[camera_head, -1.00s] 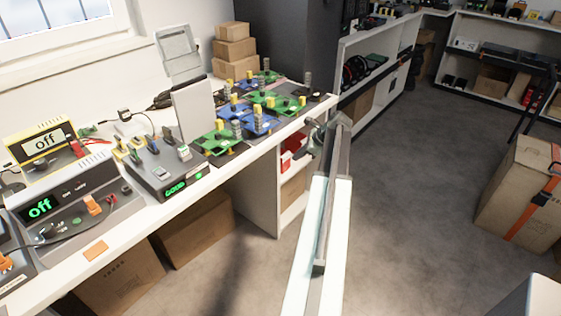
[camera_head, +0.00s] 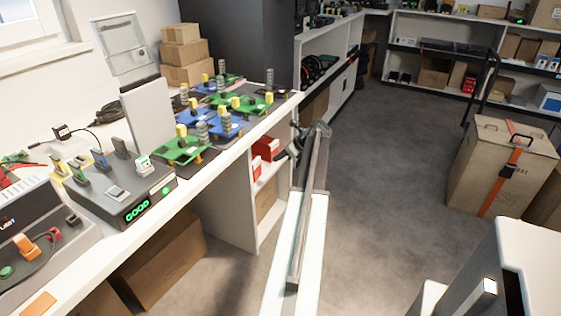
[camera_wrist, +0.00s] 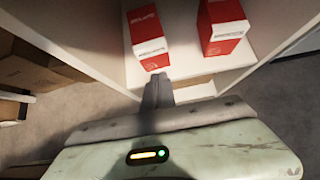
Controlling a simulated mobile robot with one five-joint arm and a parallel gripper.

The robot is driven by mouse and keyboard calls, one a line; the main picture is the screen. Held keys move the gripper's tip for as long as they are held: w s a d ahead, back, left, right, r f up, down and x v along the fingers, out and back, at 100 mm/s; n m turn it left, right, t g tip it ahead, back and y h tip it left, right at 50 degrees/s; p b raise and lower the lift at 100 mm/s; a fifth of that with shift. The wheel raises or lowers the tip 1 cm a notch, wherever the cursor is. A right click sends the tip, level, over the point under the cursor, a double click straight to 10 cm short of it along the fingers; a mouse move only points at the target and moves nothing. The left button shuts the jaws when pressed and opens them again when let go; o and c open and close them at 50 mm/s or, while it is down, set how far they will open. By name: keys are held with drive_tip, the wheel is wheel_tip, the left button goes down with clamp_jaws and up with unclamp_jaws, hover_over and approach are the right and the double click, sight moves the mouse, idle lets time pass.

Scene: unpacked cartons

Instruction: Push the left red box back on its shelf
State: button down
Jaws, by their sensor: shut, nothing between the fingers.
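Two red and white boxes stand on a white shelf (camera_wrist: 190,62) in the wrist view. The left red box (camera_wrist: 147,30) is nearly straight ahead of my gripper (camera_wrist: 157,78); the right red box (camera_wrist: 222,22) stands apart from it. My gripper is shut and empty, its tip just in front of the left box's lower near end. I cannot tell whether they touch. In the head view my gripper (camera_head: 288,152) is beside the open shelf end under the workbench, where red boxes (camera_head: 266,148) show partly; I cannot tell there which is which.
The workbench (camera_head: 225,160) with circuit boards and devices runs along the left. The shelf's side walls flank the boxes in the wrist view. Cartons (camera_head: 165,258) lie under the bench. A strapped carton (camera_head: 495,165) stands on the right. The grey floor between is clear.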

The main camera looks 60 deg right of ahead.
sight(259, 162)
drive_tip(key=w+f, duration=0.1)
drive_tip(key=w, duration=0.1)
drive_tip(key=w+f+b, duration=0.1)
drive_tip(key=w, duration=0.1)
drive_tip(key=w+f, duration=0.1)
drive_tip(key=w, duration=0.2)
drive_tip(key=shift+b, duration=0.35)
drive_tip(key=shift+d, duration=0.1)
